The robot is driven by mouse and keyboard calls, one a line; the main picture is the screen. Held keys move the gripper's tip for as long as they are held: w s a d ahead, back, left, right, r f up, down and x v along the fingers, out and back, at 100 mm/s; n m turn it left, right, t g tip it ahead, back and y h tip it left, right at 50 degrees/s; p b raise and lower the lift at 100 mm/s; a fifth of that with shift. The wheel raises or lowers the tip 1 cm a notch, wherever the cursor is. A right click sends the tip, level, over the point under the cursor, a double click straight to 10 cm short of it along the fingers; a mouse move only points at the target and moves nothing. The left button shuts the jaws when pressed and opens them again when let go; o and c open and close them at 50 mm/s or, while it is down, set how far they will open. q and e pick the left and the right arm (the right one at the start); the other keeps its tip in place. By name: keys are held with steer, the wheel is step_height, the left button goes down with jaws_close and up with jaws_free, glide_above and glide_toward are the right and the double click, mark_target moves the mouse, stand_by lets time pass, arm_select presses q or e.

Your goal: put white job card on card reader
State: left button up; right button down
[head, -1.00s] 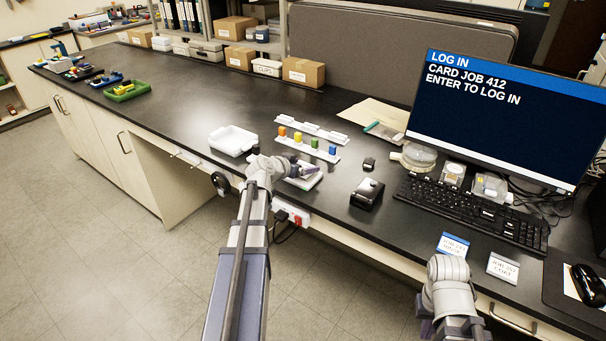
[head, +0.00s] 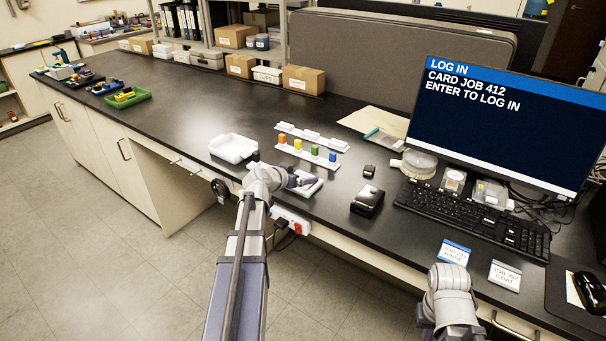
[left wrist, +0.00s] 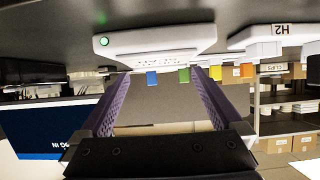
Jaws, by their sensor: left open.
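The white job card (head: 505,275) lies flat near the bench's front edge, below the keyboard and right of my right arm. A blue-topped job card (head: 454,251) lies to its left. My left gripper (head: 302,182) is open above a low white device (head: 311,189) in the head view. In the left wrist view the open fingers (left wrist: 162,80) have nothing between them, and a white device (left wrist: 158,42) with a green light is close by. I cannot tell for sure which device is the card reader. Only my right arm shows; its gripper is out of sight.
A black box-like device (head: 367,198) stands between the white device and the keyboard (head: 470,215). Behind the left gripper is a white rack with several coloured blocks (head: 298,145). A white tray (head: 233,148) is to its left. The monitor (head: 500,120) reads "CARD JOB 412".

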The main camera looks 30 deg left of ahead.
arm_select(q)
steer(key=p+v, duration=0.4)
steer(key=v, duration=0.6)
steer(key=shift+s+r, duration=0.2)
steer(key=shift+s, duration=0.15)
